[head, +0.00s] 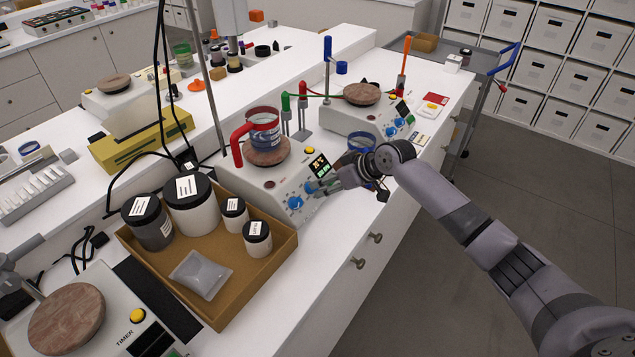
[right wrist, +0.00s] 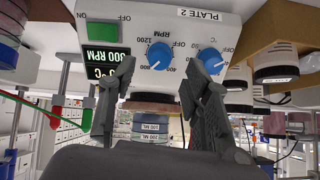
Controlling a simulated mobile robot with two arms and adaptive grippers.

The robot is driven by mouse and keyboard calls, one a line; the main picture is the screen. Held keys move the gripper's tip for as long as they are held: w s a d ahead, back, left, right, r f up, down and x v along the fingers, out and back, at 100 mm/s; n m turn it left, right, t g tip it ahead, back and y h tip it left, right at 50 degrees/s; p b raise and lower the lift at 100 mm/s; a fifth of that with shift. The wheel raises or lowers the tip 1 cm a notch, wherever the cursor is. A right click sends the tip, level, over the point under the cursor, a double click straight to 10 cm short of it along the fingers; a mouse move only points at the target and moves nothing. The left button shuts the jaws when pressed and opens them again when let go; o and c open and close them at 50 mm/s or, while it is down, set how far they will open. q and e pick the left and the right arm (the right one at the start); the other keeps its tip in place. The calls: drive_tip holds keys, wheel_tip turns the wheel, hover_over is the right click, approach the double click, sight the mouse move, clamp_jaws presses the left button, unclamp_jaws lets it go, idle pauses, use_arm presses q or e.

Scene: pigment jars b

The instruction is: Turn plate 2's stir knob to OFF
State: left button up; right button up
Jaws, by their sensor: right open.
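Plate 2 (head: 265,183) is the white hotplate in the middle of the head view. A red-handled beaker (head: 263,125) with blue contents stands on its round top. In the right wrist view its label reads PLATE 2. Its stir knob (right wrist: 162,54), blue with an RPM scale, also shows in the head view (head: 310,187).
The green power switch (right wrist: 105,37) and a display (right wrist: 106,60) reading RPM sit beside the knob. A brown tray (head: 285,250) of jars stands left of plate 2. Another hotplate (head: 350,118) stands behind, with a blue-rimmed glass (head: 362,141) near my right arm. The aisle floor is clear.

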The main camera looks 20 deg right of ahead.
drive_tip(key=shift+x, duration=2.35)
drive_tip(key=shift+c, duration=0.2)
clamp_jaws()
